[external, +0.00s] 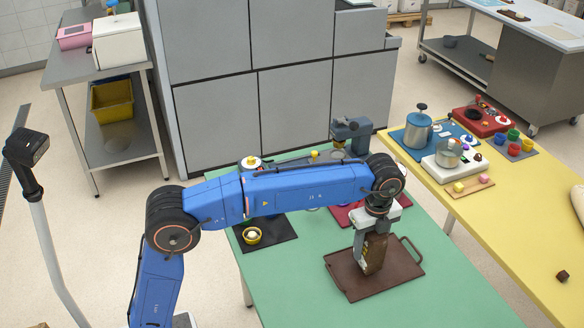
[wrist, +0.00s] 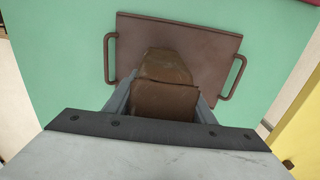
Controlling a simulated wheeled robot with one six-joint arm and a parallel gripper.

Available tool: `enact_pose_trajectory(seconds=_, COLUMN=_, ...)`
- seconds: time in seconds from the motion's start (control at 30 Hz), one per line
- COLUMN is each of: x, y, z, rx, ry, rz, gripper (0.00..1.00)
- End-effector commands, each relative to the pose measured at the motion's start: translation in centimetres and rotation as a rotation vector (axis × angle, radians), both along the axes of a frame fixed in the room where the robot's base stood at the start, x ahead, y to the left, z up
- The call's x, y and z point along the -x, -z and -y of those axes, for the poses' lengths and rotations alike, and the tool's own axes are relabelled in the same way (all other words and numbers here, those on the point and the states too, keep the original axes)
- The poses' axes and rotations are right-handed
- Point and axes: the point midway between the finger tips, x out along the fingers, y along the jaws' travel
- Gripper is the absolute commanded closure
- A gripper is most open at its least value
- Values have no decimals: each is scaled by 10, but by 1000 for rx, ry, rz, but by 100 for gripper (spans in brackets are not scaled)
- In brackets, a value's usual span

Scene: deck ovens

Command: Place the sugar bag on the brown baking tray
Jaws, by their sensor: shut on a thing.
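The sugar bag (external: 372,254) is a brown packet. It stands upright between the fingers of my gripper (external: 374,238), which is shut on it. In the wrist view the brown bag (wrist: 168,84) shows between the two fingers of my gripper (wrist: 165,100). The brown baking tray (external: 398,277) lies flat on the green table, with a handle at each end. It also shows in the wrist view (wrist: 215,50). The bag is over the tray, within its rim as seen from both cameras. I cannot tell whether its bottom touches the tray.
The green table (external: 310,285) is clear in front of the tray. A red tray (external: 343,215) is behind the arm.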

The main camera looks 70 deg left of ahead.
Motion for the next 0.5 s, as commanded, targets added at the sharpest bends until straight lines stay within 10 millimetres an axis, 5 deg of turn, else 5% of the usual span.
enact_pose_trajectory(seconds=0.2, x=0, y=22, z=0, rx=0, ry=0, rz=1, gripper=100)
enact_pose_trajectory(seconds=0.5, x=0, y=23, z=0, rx=0, ry=0, rz=2, gripper=100)
